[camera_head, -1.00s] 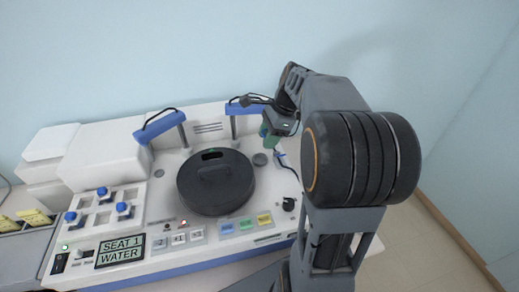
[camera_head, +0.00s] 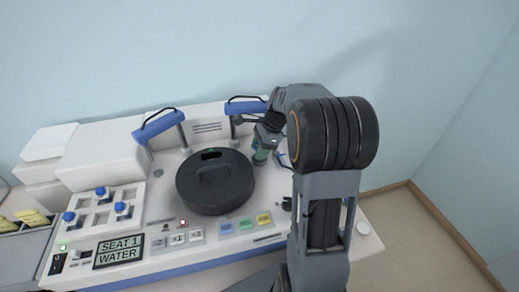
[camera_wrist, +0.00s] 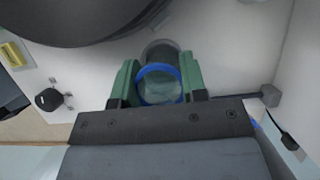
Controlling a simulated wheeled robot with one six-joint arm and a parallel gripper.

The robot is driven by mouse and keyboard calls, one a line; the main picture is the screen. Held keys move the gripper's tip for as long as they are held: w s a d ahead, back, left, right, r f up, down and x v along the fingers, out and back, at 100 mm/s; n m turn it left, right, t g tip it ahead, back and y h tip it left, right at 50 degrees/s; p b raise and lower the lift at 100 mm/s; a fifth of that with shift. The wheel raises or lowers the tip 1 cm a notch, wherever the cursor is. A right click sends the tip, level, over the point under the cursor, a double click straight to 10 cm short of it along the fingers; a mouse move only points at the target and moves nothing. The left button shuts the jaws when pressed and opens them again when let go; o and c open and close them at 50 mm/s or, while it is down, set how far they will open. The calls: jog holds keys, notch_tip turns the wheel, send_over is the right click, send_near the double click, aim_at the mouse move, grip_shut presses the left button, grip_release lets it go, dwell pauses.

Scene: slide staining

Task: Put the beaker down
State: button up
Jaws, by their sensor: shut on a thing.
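The beaker (camera_wrist: 161,88) is a clear glass with a blue rim, seen from above in the wrist view. My gripper (camera_wrist: 158,84) is shut on it, one green finger on each side. In the head view my gripper (camera_head: 265,146) is low at the right side of the white machine, and the beaker is mostly hidden by the fingers. I cannot tell whether the beaker's base touches the surface.
A black round lid (camera_head: 215,182) with a handle sits left of my gripper. A blue-topped arm (camera_head: 246,107) stands close behind it. Coloured buttons (camera_head: 245,224) and a black knob (camera_wrist: 49,99) are on the machine's front.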

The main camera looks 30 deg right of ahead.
jog(key=shift+f, duration=0.4)
jog(key=o, duration=0.9)
